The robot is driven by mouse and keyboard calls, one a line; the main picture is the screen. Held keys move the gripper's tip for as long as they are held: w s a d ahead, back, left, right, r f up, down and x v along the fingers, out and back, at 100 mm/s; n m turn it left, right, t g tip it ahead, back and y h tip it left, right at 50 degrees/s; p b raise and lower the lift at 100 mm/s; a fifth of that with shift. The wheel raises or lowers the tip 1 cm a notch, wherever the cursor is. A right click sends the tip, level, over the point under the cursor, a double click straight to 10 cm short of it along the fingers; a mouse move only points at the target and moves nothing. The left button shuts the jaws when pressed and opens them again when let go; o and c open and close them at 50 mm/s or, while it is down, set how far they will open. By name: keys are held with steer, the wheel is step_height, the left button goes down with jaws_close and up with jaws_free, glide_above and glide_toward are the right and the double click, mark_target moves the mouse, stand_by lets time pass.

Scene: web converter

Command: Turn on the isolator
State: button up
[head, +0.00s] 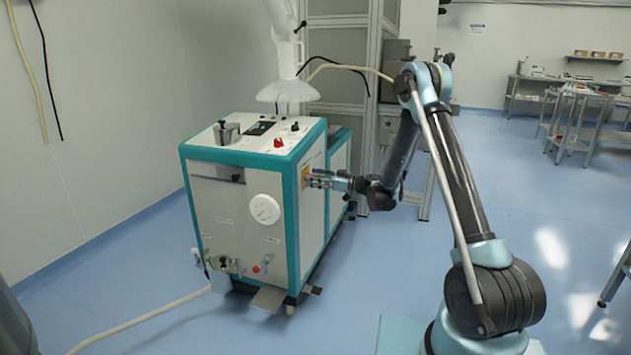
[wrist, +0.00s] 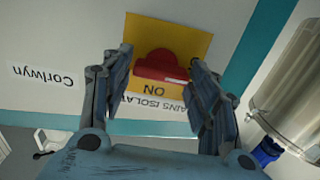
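The isolator is a red rotary knob (wrist: 160,66) on a yellow plate (wrist: 165,28), on the side panel of a white and teal machine (head: 230,190). The plate's lettering, with "ON" and "ISOLAT" readable, appears upside down in the wrist view. The knob's long side lies roughly across the picture. My gripper (wrist: 160,60) is open, with one finger on each side of the knob. The left fingertip looks slightly apart from it; the right one is very close, and contact cannot be told. In the head view my gripper (head: 314,180) is at the machine's side, largely covering the plate (head: 305,175).
A "Corlwyn" label (wrist: 46,75) is beside the plate. A metal cylinder (wrist: 295,80) shows at the right in the wrist view. The floor (head: 390,270) right of the machine is clear.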

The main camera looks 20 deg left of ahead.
steer(key=c, duration=0.4)
steer(key=shift+m, duration=0.3)
steer(key=m, duration=1.7)
steer(key=shift+w+d+f, duration=0.15)
steer(key=shift+w+f, duration=0.1)
steer(key=shift+w, duration=0.15)
steer(key=shift+m, duration=0.4)
